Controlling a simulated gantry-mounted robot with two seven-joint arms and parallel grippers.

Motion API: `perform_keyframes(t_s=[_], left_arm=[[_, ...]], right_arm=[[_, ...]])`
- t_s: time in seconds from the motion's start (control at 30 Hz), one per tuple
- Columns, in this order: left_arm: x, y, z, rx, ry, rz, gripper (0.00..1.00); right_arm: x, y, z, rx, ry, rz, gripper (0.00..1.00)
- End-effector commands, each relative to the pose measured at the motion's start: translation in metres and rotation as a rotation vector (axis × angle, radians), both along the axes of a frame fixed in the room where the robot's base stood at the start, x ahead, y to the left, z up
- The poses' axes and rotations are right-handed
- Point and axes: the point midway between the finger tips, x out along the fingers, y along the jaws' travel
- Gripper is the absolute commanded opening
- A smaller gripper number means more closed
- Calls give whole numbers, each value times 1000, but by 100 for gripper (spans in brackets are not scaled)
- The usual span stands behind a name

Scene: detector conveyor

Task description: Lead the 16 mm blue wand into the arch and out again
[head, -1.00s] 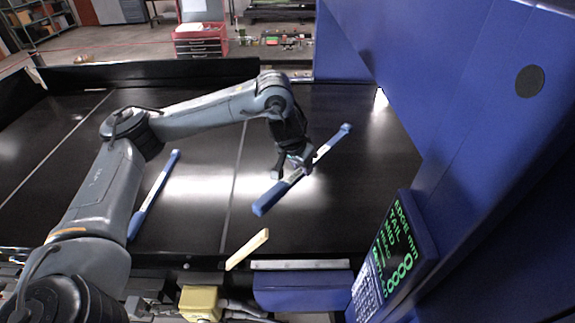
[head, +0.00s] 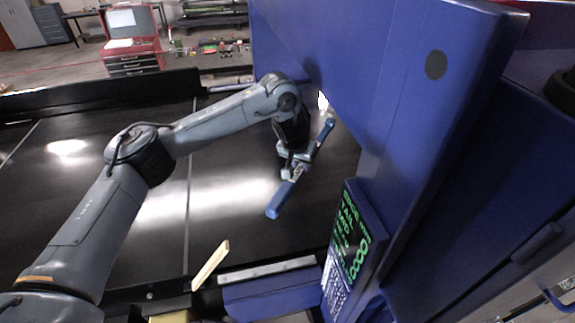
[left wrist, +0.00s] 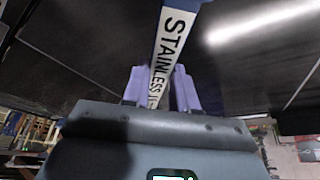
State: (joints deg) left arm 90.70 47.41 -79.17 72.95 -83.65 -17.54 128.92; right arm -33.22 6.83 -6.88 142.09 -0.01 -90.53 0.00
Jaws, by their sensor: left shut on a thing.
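My left gripper (head: 296,168) is shut on a blue wand (head: 281,199) with a white label along its middle. It holds the wand above the black conveyor belt (head: 90,190), close to the arch. The wand lies slantwise, one blue end toward the front and the other toward the back right. In the left wrist view, the wand (left wrist: 172,45) runs up between the fingers (left wrist: 155,88), and its label begins "STAINLESS"; the size is not readable. The blue arch (head: 340,60) stands just right of the wand. My right gripper is not in view.
A display panel (head: 352,240) with green text and a keypad is fixed to the arch's near side. A pale wooden strip (head: 210,264) stands at the belt's front edge. A red tool chest (head: 132,45) stands beyond the belt.

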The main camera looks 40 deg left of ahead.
Motion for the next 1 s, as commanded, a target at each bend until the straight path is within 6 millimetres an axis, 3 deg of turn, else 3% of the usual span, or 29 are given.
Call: perform_keyframes(t_s=[0.27, 1.0], left_arm=[[26, -18, 0, -2, -1, 0, 0], [-55, 38, 1, 0, -2, 2, 0]], right_arm=[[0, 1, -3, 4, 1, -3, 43], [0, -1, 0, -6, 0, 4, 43]])
